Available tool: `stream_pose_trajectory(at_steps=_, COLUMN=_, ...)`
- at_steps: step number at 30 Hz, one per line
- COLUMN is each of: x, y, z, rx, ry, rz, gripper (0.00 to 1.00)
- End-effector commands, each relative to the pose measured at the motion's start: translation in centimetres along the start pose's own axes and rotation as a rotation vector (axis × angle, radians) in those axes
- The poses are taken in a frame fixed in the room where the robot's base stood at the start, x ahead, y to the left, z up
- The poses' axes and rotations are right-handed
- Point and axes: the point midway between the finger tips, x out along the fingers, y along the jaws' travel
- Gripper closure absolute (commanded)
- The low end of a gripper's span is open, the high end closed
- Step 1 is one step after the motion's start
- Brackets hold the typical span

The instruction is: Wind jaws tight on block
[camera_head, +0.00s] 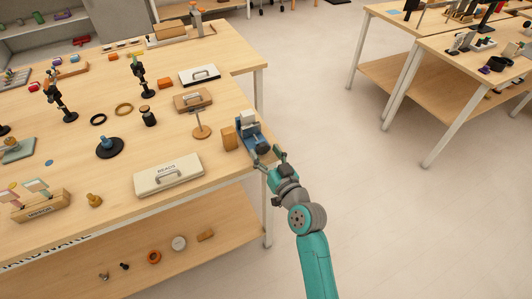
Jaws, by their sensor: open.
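A small blue vise (256,137) stands at the right front corner of the wooden table. A pale block (248,117) sits at the top of the vise, at its far end. I cannot tell at this size whether the jaws touch the block. My gripper (268,158) is open at the near end of the vise, by the table edge, with its fingers on either side of the vise's screw end. The vise handle is too small and too covered by the fingers to make out, and I cannot tell whether the fingers touch it.
A wooden block (229,138) stands close left of the vise. The table (222,172) ends just by my gripper. Open floor (400,220) lies to the right.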

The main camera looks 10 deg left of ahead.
Motion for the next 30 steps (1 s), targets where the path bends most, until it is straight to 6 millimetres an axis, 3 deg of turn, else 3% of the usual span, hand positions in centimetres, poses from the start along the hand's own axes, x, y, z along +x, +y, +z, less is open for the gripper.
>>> stream_pose_trajectory(at_steps=8, x=0.17, y=0.01, z=0.0, rx=0.0, ry=0.0, rz=0.0, gripper=0.33)
stream_pose_trajectory(at_steps=11, x=0.16, y=0.01, z=0.0, rx=0.0, ry=0.0, rz=0.0, gripper=0.53)
stream_pose_trajectory(at_steps=15, x=0.15, y=0.01, z=0.0, rx=0.001, ry=0.0, rz=0.0, gripper=0.88)
stream_pose_trajectory(at_steps=16, x=0.15, y=0.02, z=-0.01, rx=0.001, ry=0.0, rz=0.0, gripper=0.92)
stream_pose_trajectory(at_steps=22, x=0.15, y=0.03, z=-0.01, rx=0.037, ry=0.0, rz=0.0, gripper=0.92)
stream_pose_trajectory(at_steps=30, x=0.16, y=0.03, z=-0.01, rx=0.215, ry=0.0, rz=-0.001, gripper=0.92)
